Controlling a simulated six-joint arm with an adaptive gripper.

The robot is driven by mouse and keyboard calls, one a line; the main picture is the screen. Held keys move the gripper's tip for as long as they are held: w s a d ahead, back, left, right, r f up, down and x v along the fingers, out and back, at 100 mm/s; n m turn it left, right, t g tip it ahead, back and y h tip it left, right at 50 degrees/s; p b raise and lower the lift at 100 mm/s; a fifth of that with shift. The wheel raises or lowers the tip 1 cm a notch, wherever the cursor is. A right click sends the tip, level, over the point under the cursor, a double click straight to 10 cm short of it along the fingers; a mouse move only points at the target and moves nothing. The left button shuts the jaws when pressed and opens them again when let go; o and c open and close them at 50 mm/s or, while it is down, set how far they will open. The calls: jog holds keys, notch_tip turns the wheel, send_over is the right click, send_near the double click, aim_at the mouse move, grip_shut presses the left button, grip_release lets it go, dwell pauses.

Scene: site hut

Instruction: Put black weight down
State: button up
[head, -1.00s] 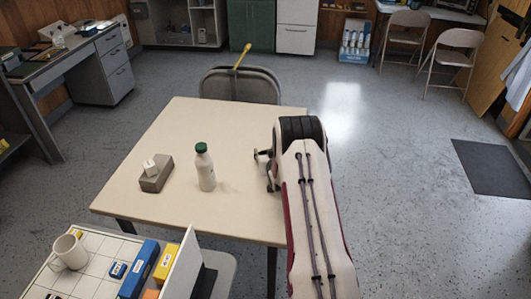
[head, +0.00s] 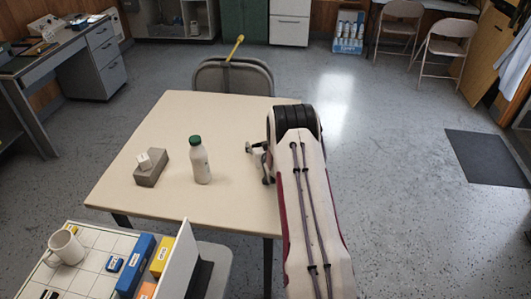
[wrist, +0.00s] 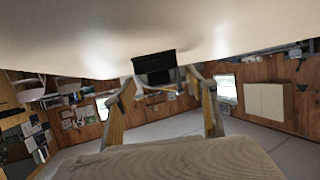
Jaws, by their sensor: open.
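A black block, likely the black weight (wrist: 154,66), shows in the wrist view, where the picture is upside down. It rests against the pale tabletop (head: 190,120), between or just beyond my fingertips; I cannot tell which. My gripper (wrist: 160,84) is open, with a finger on each side and space visible between them and the block. In the head view only a bit of my gripper (head: 257,147) shows, low over the table's right side. My arm hides the weight there.
A tray (head: 95,240) with a mug (head: 66,247) and boxes stands at front left.

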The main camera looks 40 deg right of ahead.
jog(key=shift+v, duration=5.7)
jog(key=shift+a, duration=0.1)
jog(key=s+a+r+n+g+y, duration=0.15)
jog(key=s+a+r, duration=0.25)
jog(key=a+r, duration=0.6)
jog(key=s+a+r+n+g+y, duration=0.15)
jog(key=s+a+r, duration=0.25)
jog(key=a+r, duration=0.65)
jog(key=s+a+r+g, duration=0.1)
jog(key=s+a, duration=0.3)
jog(key=s, duration=0.6)
jog(key=s+a+r+n+g+y, duration=0.1)
jog(key=s+a+r, duration=0.3)
jog(key=s, duration=0.6)
jog(key=s+a+r+g+y, duration=0.1)
jog(key=s+a+r, duration=0.2)
jog(key=s, duration=0.7)
jog(key=shift+a+n+g, duration=0.3)
jog(key=shift+a+g, duration=0.1)
jog(key=shift+a, duration=0.35)
